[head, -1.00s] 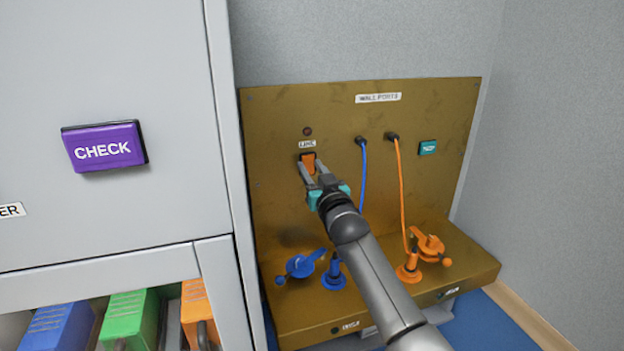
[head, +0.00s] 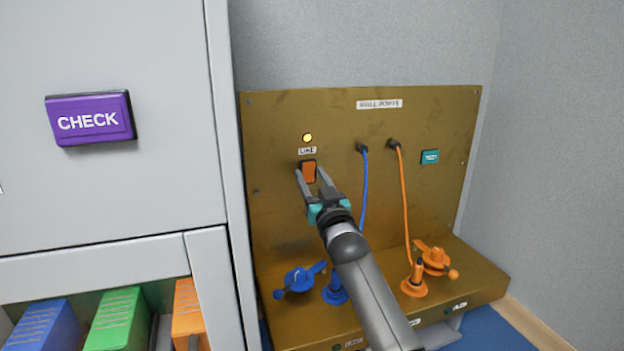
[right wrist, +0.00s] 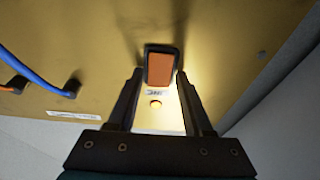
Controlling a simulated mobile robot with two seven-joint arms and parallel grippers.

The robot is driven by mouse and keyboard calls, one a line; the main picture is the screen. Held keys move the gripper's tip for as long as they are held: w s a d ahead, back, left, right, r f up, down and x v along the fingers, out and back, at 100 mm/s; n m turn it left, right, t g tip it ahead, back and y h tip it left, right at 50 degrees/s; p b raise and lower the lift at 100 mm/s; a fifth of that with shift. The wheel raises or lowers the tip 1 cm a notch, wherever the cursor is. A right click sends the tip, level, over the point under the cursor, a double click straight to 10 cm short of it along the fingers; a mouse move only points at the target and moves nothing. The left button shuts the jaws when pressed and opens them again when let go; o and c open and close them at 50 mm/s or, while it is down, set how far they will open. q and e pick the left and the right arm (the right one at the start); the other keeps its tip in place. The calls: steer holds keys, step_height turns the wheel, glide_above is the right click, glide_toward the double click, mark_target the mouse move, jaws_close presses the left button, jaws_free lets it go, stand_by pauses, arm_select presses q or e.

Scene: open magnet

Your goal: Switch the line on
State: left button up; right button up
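The orange LINE switch (head: 309,172) sits in a dark frame on the upright brass panel (head: 270,215). The small lamp (head: 307,138) above its LINE label (head: 307,151) glows yellow. In the right wrist view the switch (right wrist: 160,69) and the lit lamp (right wrist: 155,104) show between my fingers. My right gripper (head: 311,176) is open, with one finger on each side of the switch. Its fingertips are at or near the panel; I cannot tell whether they touch the switch. My left gripper is not in view.
A blue cable (head: 364,185) and an orange cable (head: 402,190) hang right of the switch. Blue and orange valve handles (head: 299,279) (head: 436,258) stand on the ledge below. A grey cabinet with a purple CHECK button (head: 91,119) is on the left. A teal button (head: 430,157) is at right.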

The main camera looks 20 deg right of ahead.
steer(key=shift+o, duration=1.1)
steer(key=v, duration=1.5)
steer(key=shift+b, duration=0.3)
steer(key=shift+s, duration=0.1)
